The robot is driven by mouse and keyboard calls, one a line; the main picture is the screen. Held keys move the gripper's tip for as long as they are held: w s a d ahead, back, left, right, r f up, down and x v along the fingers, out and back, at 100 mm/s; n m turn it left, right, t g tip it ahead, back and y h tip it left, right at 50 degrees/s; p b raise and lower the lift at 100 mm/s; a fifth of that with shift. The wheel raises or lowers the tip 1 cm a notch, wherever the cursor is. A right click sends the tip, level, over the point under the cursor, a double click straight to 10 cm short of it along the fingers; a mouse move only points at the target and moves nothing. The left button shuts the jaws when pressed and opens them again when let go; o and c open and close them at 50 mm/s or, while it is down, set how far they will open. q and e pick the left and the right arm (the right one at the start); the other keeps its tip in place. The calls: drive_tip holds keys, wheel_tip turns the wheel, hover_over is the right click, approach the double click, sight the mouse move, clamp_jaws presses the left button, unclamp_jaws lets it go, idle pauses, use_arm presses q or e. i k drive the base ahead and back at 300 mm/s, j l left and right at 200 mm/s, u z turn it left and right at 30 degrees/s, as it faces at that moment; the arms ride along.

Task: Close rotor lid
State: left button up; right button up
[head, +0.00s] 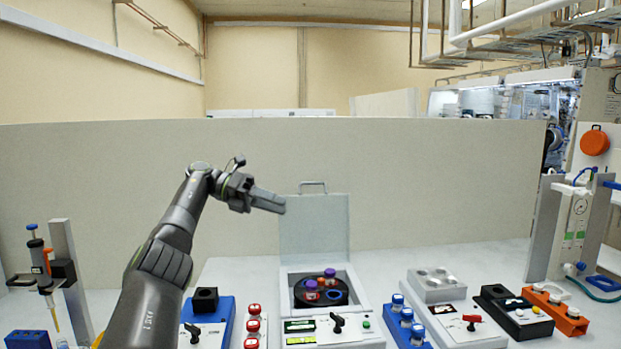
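The rotor lid (314,230) is a pale grey-green panel with a handle (313,184) on its top edge. It stands upright, open, at the back of the white centrifuge box (362,312). Inside the box is a black round rotor (335,297) holding vials with purple caps, one of them (311,288) on the left side. My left gripper (284,205) is raised to the left of the lid, near its upper left edge. Its fingers look close together, but I cannot tell if they are open or shut. My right gripper is out of view.
A pipette stand (68,275) is at the far left. Red-capped vials (254,325) and a blue base (222,315) stand left of the box. A blue vial rack (404,330), a grey block (436,284) and an orange rack (560,315) stand right. A pale partition (430,190) runs behind.

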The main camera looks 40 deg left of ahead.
sight(325, 184)
drive_tip(key=i+j, duration=0.2)
drive_tip(key=j, duration=0.15)
drive_tip(key=i+j, duration=0.2)
drive_tip(key=j, duration=0.15)
drive_tip(key=i+j, duration=0.2)
drive_tip(key=j, duration=0.15)
drive_tip(key=i+j, duration=0.25)
drive_tip(key=j, duration=0.1)
